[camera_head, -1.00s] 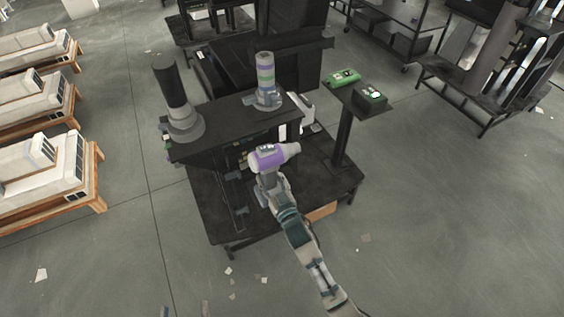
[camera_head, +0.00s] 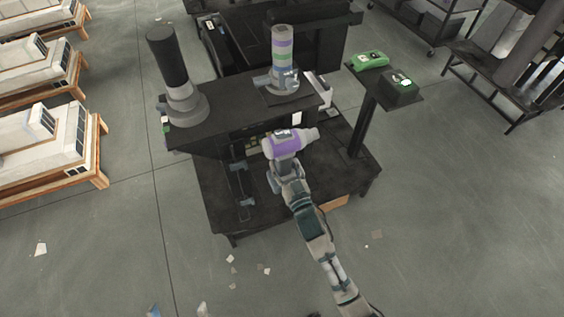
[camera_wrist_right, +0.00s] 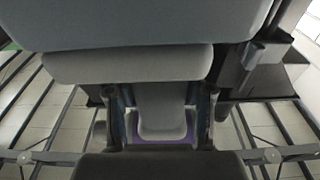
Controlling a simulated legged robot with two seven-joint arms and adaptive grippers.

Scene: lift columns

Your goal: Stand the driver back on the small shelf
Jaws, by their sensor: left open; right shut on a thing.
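The driver (camera_head: 287,142) has a purple body and a grey nose that points right in the head view. My right gripper (camera_head: 281,171) is shut on its grey handle, below the body, and holds it over the front of the black workbench. In the right wrist view, the grey handle (camera_wrist_right: 163,108) lies between the fingers, with a strip of purple behind it. The small black shelf (camera_head: 372,96) stands on a post, to the right of and beyond the driver. My left gripper (camera_head: 178,309) shows only its two fingertips at the bottom edge, apart and empty.
A green box (camera_head: 370,60) and a black box with a green-lit top (camera_head: 402,87) occupy the shelf. A striped cylinder (camera_head: 282,52) and a dark column (camera_head: 169,60) stand on the workbench (camera_head: 230,112). Pallets with white units are at left.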

